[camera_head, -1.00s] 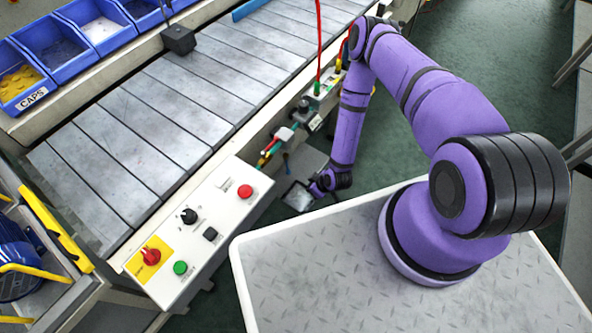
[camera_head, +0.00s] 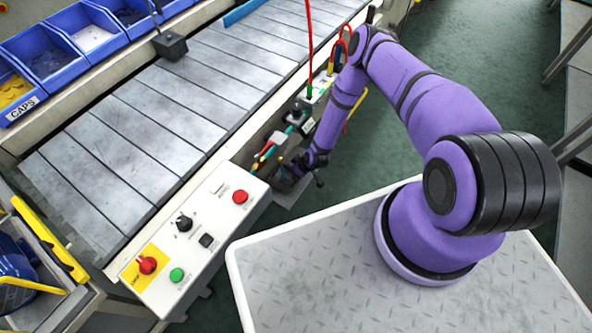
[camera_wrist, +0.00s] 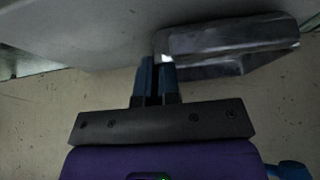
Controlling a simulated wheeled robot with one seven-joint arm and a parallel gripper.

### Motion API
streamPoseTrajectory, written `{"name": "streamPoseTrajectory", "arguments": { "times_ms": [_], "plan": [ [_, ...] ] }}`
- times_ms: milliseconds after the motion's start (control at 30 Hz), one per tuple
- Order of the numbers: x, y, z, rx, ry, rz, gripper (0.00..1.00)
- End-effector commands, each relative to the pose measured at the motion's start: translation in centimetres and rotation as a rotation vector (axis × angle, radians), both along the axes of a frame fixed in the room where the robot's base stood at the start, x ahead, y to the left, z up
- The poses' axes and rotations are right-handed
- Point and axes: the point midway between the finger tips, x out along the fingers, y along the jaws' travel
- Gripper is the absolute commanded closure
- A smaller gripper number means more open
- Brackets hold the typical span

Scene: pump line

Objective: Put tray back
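A grey metal tray (camera_wrist: 232,42) shows in the wrist view just beyond my gripper (camera_wrist: 156,65), reaching off to the right. My two bluish fingers are close together with a narrow dark gap, and their tips are at the tray's left end. Whether they grip its edge or only lie against it, I cannot tell. In the head view my gripper (camera_head: 287,176) is low beside the conveyor, behind the control panel's right end, and mostly hidden. A grey flat piece (camera_head: 291,197) shows just below it; I cannot tell whether this is the tray.
The control panel (camera_head: 195,240) with red and green buttons is close to the left of my gripper. Cables and fittings (camera_head: 295,118) run along the conveyor (camera_head: 150,115) edge above it. Blue bins (camera_head: 45,55) stand at the back left. Green floor (camera_head: 460,90) lies open to the right.

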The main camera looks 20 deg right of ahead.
Motion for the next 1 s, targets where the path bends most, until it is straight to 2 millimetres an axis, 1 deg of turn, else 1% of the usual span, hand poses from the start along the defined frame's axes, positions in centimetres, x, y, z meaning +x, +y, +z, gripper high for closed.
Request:
{"name": "streamPoseTrajectory", "arguments": {
  "times_ms": [100, 467, 500, 567, 600, 867, 1000],
  "plan": [
    [0.0, 0.0, -0.6, 0.001, -0.001, 0.0, 1.0],
    [0.0, 0.0, -0.9, 0.0, 0.0, 0.001, 1.0],
    [0.0, 0.0, -0.8, 0.0, 0.0, 0.001, 0.87],
    [0.0, 0.0, -0.8, 0.0, 0.0, 0.001, 0.73],
    [0.0, 0.0, -0.8, 0.0, 0.0, 0.001, 0.71],
    [0.0, 0.0, -0.7, 0.0, 0.0, 0.0, 0.71],
    [-0.2, -0.3, 0.2, -0.001, -0.001, 0.002, 0.71]
  ]
}}
